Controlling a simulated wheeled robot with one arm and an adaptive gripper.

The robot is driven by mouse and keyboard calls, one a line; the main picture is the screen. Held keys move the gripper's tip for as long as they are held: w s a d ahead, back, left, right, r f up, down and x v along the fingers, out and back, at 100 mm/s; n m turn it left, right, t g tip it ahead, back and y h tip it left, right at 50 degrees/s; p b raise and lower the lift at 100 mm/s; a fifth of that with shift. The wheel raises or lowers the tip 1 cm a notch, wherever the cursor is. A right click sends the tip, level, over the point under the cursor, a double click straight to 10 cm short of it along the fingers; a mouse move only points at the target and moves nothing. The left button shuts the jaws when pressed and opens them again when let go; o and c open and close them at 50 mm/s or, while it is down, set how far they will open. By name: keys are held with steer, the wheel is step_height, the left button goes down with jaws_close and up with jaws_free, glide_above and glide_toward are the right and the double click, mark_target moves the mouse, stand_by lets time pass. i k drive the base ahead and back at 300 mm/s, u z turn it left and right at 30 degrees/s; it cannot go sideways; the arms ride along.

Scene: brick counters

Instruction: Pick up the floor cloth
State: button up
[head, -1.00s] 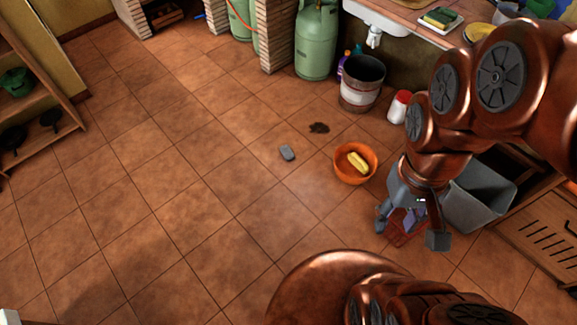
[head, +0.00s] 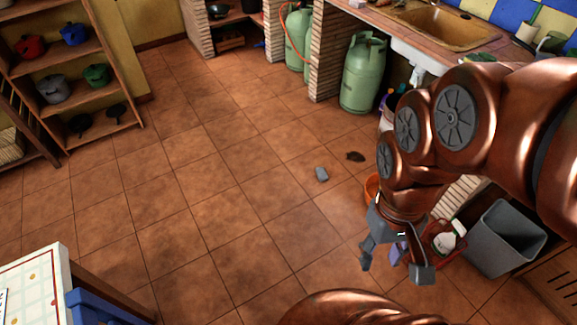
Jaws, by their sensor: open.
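No object is visibly held.
An orange bowl (head: 371,187) is mostly hidden behind my arm. A red crate (head: 437,240) and grey bin (head: 505,238) stand at right. A green gas bottle (head: 363,75) stands at the back. A table corner (head: 45,275) is lower left. The middle floor is clear.

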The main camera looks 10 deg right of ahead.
mark_target(322, 174)
steer(key=u, duration=0.95)
steer(key=i, duration=1.25)
steer(key=u, duration=0.3)
steer(key=i, duration=1.35)
steer(key=z, duration=1.45)
steer(key=i, duration=0.65)
steer(key=z, duration=0.7)
